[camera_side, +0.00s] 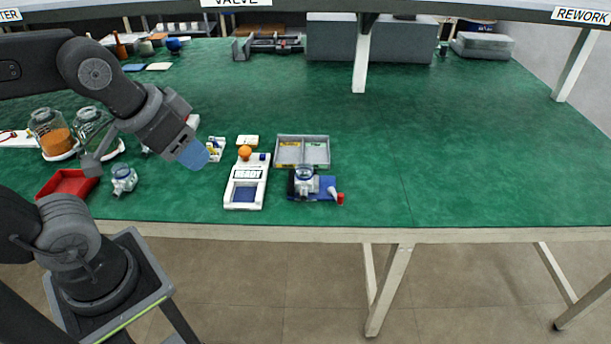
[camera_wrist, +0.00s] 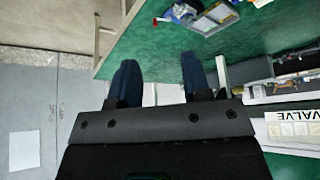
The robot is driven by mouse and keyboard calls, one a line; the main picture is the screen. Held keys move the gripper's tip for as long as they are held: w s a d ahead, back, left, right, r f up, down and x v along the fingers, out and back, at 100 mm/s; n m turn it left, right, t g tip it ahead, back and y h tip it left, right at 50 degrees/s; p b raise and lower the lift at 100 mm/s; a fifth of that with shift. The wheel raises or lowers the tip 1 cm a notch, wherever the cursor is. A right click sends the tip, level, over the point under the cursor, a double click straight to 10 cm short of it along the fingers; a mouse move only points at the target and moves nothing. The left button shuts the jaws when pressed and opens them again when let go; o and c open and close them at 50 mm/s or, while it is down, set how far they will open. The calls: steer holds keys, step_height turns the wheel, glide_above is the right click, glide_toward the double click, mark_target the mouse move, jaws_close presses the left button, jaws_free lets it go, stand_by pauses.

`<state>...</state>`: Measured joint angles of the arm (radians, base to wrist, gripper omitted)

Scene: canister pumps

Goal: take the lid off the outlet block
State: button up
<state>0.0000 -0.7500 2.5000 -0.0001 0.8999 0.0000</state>
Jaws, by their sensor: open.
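My gripper (camera_side: 193,154) hangs above the left part of the green bench, with blue fingers pointing down and to the right. In the wrist view my gripper (camera_wrist: 160,78) shows two dark blue fingers spread apart with nothing between them. A small metal-and-clear pump unit (camera_side: 305,181) sits on a blue base at the bench's front, right of the gripper and apart from it. A similar small round-topped unit (camera_side: 124,180) stands to the lower left of the gripper. I cannot tell which part is the outlet block or its lid.
A white tester with an orange knob (camera_side: 247,182) stands between gripper and blue base. A grey divided tray (camera_side: 302,150) lies behind the base. A red tray (camera_side: 68,185) and glass jars (camera_side: 48,132) are at left. The bench's right half (camera_side: 470,150) is clear.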

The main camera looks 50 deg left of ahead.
steer(key=o, duration=0.8)
steer(key=shift+c, duration=0.2)
steer(key=m+g+y, duration=0.2)
steer(key=m+g, duration=0.4)
steer(key=m, duration=1.2)
glide_above(304, 167)
steer(key=d, duration=0.1)
steer(key=f, duration=1.9)
steer(key=shift+s+d+f, duration=0.1)
steer(key=shift+s+f, duration=0.1)
steer(key=shift+f, duration=0.05)
steer(key=shift+w+a+f, duration=0.1)
steer(key=shift+a+f, duration=0.1)
steer(key=shift+f, duration=0.75)
steer(key=shift+w+a+f, duration=0.1)
steer(key=shift+a+f, duration=0.1)
steer(key=shift+f, duration=0.75)
steer(key=shift+w+a+f, duration=0.1)
steer(key=shift+a+f, duration=0.1)
steer(key=shift+f, duration=0.75)
